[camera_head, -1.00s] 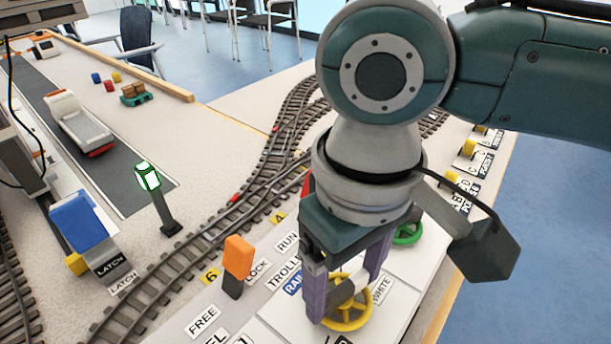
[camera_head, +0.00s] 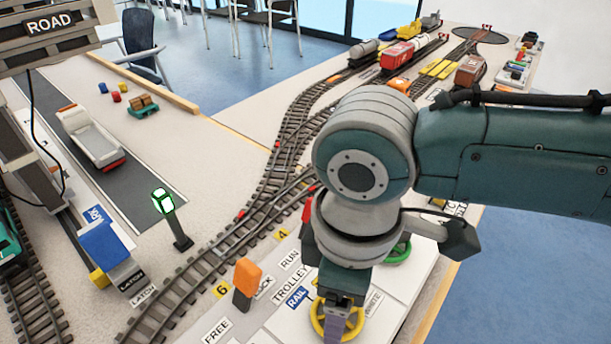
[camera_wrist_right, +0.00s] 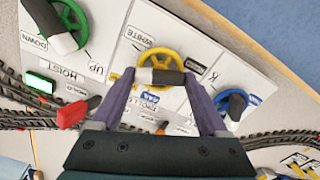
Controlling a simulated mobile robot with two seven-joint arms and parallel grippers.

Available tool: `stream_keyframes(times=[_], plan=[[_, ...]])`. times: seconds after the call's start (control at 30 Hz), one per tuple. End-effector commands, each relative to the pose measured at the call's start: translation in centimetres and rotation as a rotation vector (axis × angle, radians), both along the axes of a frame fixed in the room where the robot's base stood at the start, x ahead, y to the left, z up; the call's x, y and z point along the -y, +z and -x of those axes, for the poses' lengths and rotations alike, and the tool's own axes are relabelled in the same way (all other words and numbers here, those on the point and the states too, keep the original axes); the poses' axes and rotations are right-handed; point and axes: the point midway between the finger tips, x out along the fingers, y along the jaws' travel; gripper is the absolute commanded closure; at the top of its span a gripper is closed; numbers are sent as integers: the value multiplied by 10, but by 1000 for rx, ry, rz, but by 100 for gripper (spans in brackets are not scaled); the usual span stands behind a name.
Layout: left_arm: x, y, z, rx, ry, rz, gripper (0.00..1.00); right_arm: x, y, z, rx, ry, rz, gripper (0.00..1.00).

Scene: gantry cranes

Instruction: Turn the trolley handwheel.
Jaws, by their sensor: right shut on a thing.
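The trolley handwheel is the yellow wheel (camera_head: 319,322), beside the TROLLEY and RAIL labels on the white panel at the bottom of the head view. It also shows in the right wrist view (camera_wrist_right: 160,58), with a white and dark grip (camera_wrist_right: 160,77) across its near rim. My right gripper (camera_head: 338,330) is over the wheel, pointing down. In the right wrist view its two purple fingers (camera_wrist_right: 159,80) are shut on the ends of that grip. The gripper hides part of the wheel in the head view. My left gripper is out of view.
A green handwheel (camera_head: 398,254) stands just behind the yellow one, and a blue handwheel (camera_wrist_right: 233,103) shows on its other side. An orange lever (camera_head: 247,277) and a red lever (camera_wrist_right: 75,113) stand close by. Tracks and a lit green signal (camera_head: 163,201) lie to the left.

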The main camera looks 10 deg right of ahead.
Motion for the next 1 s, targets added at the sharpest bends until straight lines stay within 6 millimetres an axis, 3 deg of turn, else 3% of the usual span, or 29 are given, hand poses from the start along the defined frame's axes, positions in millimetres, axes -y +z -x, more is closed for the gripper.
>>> stream_keyframes(times=[0.5, 1.0], plan=[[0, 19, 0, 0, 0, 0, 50, -1, 1, 0, 0, 422, -3, 78], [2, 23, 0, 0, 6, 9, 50, -1, 1, 0, -1, 568, -4, 78]])
